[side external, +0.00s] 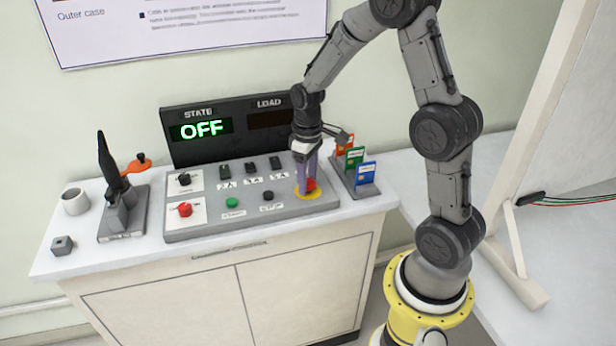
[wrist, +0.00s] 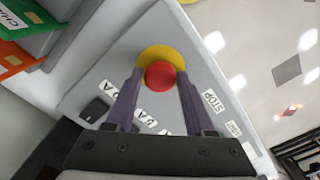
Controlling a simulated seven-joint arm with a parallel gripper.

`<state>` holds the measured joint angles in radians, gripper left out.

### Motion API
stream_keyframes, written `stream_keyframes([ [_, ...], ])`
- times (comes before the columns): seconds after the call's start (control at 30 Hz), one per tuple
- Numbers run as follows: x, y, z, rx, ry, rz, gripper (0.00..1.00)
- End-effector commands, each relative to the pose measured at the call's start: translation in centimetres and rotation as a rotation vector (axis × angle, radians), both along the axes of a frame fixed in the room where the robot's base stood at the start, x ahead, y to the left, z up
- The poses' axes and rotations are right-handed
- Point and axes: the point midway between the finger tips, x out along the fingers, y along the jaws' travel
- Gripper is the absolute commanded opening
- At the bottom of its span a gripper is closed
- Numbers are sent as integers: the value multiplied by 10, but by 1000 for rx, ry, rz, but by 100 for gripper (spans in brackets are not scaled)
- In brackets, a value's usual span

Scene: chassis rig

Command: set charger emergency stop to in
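The emergency stop is a red mushroom button (side external: 311,184) on a yellow disc (side external: 310,194), at the right front of the grey sloped control panel (side external: 330,200). My gripper (side external: 306,180) points down at it. In the wrist view the red button (wrist: 160,75) lies between the tips of my gripper (wrist: 160,88), on the yellow disc (wrist: 158,52). The two purple fingers stand apart, one on each side of the button, with a visible gap. I cannot tell whether a fingertip touches the disc, or whether the button is in or out.
The display (side external: 203,130) reads OFF. Coloured cards stand in a rack (side external: 362,192) just right of the panel. The panel also holds a green button (side external: 232,203), a black button (side external: 267,196), switches and two knobs. A black tool on a stand (side external: 123,222) and a mug (side external: 75,201) are left.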

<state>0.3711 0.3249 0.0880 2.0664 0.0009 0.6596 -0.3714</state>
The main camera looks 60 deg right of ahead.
Motion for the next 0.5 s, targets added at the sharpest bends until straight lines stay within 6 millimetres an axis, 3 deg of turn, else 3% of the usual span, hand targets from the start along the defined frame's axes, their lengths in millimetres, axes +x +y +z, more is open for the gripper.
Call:
stream_keyframes([
  [0.03, 0, 0, 0, 0, 2, 0, 64],
  [0.1, 0, 0, 0, 0, 2, 0, 76],
  [0.13, 0, 0, 0, 0, 2, 0, 78],
  [0.5, 0, 0, 6, 0, 1, 0, 78],
])
